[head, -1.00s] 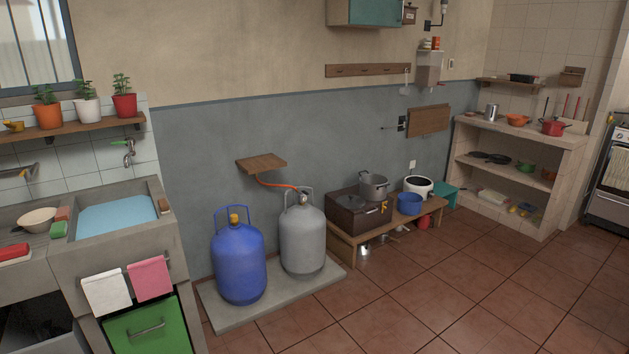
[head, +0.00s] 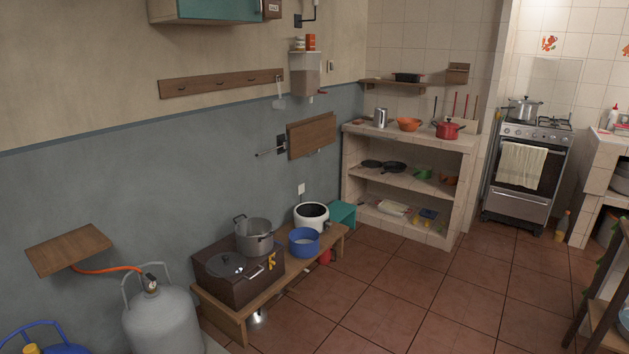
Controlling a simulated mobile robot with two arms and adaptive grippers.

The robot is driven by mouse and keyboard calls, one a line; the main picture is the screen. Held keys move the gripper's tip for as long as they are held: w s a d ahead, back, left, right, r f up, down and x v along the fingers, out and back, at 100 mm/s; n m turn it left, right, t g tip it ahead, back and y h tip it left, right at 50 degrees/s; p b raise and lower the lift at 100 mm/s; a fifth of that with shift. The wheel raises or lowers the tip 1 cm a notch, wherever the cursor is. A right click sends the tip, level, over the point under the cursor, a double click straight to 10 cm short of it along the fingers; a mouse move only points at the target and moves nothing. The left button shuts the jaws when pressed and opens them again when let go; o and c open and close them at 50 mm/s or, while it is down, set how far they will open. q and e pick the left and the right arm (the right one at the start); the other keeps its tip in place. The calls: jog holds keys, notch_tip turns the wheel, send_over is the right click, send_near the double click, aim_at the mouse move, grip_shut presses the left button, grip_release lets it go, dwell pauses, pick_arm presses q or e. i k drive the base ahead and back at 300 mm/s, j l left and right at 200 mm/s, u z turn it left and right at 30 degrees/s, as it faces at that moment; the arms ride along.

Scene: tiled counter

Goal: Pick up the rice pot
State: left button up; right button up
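Several pots are in the head view, and I cannot tell for sure which is the rice pot. A grey metal pot (head: 254,237) with side handles stands on a dark brown box-like cooker (head: 226,285) on a low wooden bench. A white round pot (head: 311,217) with a dark inside stands behind a blue pot (head: 304,243) on the same bench. A silver lidded pot (head: 524,108) sits on the stove. Neither gripper is in view.
A grey gas cylinder (head: 163,322) stands at the lower left, near a blue one (head: 40,346). The stove (head: 521,172) is at the right. A wooden shelf unit (head: 603,310) is at the right edge. The tiled floor (head: 400,300) in the middle is clear.

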aim_at(254, 235)
jog(key=i+l+z, duration=0.1)
jog(key=i+z, duration=0.2)
jog(key=i, duration=0.7)
jog(key=i+j+z, duration=0.3)
jog(key=i, duration=0.7)
jog(key=i+l+u, duration=0.1)
jog(key=i+u, duration=0.4)
jog(key=i+l+u, duration=0.3)
jog(key=u, duration=0.15)
jog(key=i+l+u, duration=0.7)
jog(key=u, duration=0.2)
jog(key=i+l+u, duration=0.2)
jog(key=u, duration=0.25)
jog(key=i+l+u, duration=0.15)
jog(key=l+u, duration=0.25)
jog(key=i+l+u, duration=0.1)
jog(key=l+u, duration=0.2)
jog(key=u, duration=0.15)
